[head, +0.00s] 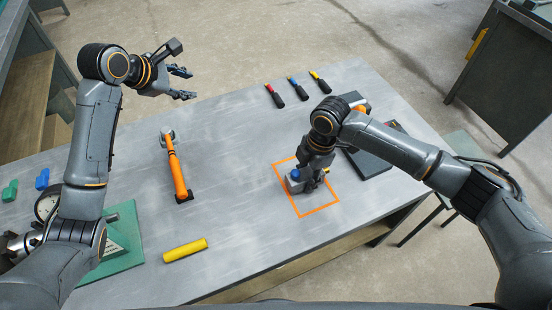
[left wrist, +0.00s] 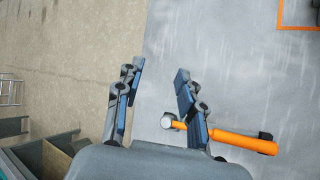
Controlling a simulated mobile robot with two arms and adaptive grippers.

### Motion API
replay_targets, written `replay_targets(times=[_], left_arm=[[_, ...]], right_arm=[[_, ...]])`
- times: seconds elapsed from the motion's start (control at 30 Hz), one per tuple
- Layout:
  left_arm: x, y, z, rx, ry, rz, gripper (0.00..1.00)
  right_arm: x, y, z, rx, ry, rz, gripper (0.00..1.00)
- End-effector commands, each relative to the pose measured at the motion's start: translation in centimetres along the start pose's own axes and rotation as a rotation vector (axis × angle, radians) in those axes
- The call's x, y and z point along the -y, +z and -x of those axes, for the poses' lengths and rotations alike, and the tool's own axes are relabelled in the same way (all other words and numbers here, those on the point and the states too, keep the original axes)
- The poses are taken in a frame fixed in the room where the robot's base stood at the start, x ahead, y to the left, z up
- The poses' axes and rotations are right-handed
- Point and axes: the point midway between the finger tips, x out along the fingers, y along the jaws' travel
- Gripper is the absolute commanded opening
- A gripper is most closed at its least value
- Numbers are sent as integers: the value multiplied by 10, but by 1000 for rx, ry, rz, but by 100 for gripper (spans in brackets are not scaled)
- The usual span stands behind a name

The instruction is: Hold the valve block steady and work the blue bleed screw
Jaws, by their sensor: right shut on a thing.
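The grey valve block (head: 294,186) stands inside the orange outlined square (head: 319,212) on the workbench. The blue bleed screw (head: 295,174) shows on its left side. My right gripper (head: 313,180) is down at the block and shut on it; the wrist hides much of the block and the fingertips' contact. My left gripper (head: 182,83) is open and empty, high toward the bench's far left edge, well away from the block. Its spread fingers also show in the left wrist view (left wrist: 158,100).
An orange-handled hammer (head: 177,168) lies mid-bench. Several screwdrivers (head: 298,88) lie at the back. A yellow cylinder (head: 185,250) lies near the front. A green mat (head: 123,243) and a gauge (head: 46,206) are at left, a dark case (head: 368,163) right of the block. Bench between hammer and square is clear.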

Motion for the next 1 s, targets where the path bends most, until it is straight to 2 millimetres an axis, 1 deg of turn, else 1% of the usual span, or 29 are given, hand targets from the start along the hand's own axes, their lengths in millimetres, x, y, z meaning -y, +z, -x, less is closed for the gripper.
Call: replay_targets(times=[0.03,0.07,0.1,0.17,0.2,0.27,0.3,0.4,0.43,0.5,0.6,0.77,0.87,1.0], left_arm=[[25,18,-14,32,-65,14,39],[38,28,-20,48,-102,22,39],[57,42,-28,68,-152,33,39],[85,62,-37,97,-227,49,39],[103,75,-42,117,-277,59,39],[130,94,-47,140,-349,72,39],[147,106,-49,154,-394,79,39],[182,131,-51,182,-493,92,39],[191,137,-51,188,-518,96,39],[208,149,-50,200,-565,100,39],[224,160,-48,208,-610,105,39],[235,166,-51,213,-635,108,39],[240,168,-58,212,-635,108,39],[251,172,-74,212,-635,108,39]], right_arm=[[0,2,-2,4,-1,-2,0],[0,2,-2,4,-1,-2,0],[0,2,-2,4,-1,-2,0],[0,2,-2,4,-1,-2,0],[0,2,-2,4,-1,-2,0],[0,2,-2,4,-1,-2,0],[0,2,-2,4,-1,-2,0],[0,2,-2,4,-1,-2,0],[0,2,-2,4,-1,-2,0],[0,2,-2,4,-1,-2,0],[1,2,-2,4,-2,-2,0],[1,2,-2,4,-2,-2,0],[1,2,-2,4,-2,-2,0],[1,2,-2,4,-2,-2,0]])
